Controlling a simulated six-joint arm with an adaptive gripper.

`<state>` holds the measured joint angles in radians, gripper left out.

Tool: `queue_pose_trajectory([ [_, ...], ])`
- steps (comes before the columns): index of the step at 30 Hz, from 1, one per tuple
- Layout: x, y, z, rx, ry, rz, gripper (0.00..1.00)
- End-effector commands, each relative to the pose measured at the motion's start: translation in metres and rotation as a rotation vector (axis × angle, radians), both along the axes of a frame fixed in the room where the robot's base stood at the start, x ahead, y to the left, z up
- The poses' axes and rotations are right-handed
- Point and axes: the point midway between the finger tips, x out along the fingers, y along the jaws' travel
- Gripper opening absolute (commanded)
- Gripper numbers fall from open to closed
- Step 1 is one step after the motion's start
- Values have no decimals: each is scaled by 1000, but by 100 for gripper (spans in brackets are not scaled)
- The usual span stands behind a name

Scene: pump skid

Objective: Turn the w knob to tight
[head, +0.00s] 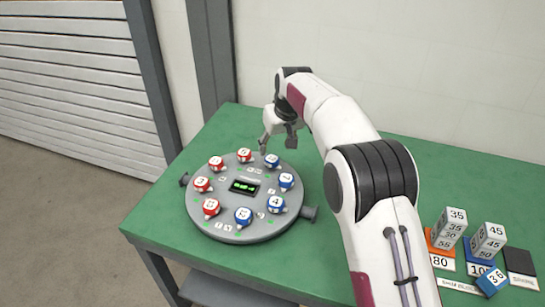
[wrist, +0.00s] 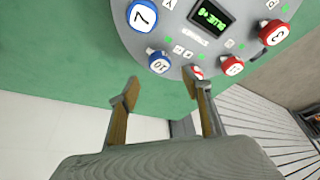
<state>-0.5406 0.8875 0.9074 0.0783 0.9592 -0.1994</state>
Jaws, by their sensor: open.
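A round grey panel (head: 230,228) lies on the green table with a ring of red and blue numbered knobs. I cannot make out a knob marked w. A blue knob (head: 272,160) sits at the panel's far right edge, close to my gripper (head: 278,146). In the wrist view a blue knob marked 10 (wrist: 160,63) and a red knob (wrist: 197,72) lie just beyond my fingertips (wrist: 160,85). My gripper is open, with nothing between its fingers, and appears apart from the knobs. A blue knob marked 7 (wrist: 142,15) is farther left there.
A small display (head: 244,187) with green text is at the panel's middle. Numbered blocks (head: 449,228) stand on coloured mats at the table's right, with a blue block (head: 491,281) in front. A wall is behind the table. Green table is bare left of the panel.

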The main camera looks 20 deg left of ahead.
Motion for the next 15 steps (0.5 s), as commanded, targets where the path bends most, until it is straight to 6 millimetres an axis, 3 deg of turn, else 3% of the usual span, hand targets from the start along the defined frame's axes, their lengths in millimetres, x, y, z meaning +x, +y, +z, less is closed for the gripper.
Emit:
queue_pose_trajectory([
  [15, 12, 11, -41, -1, 2, 1, 49],
])
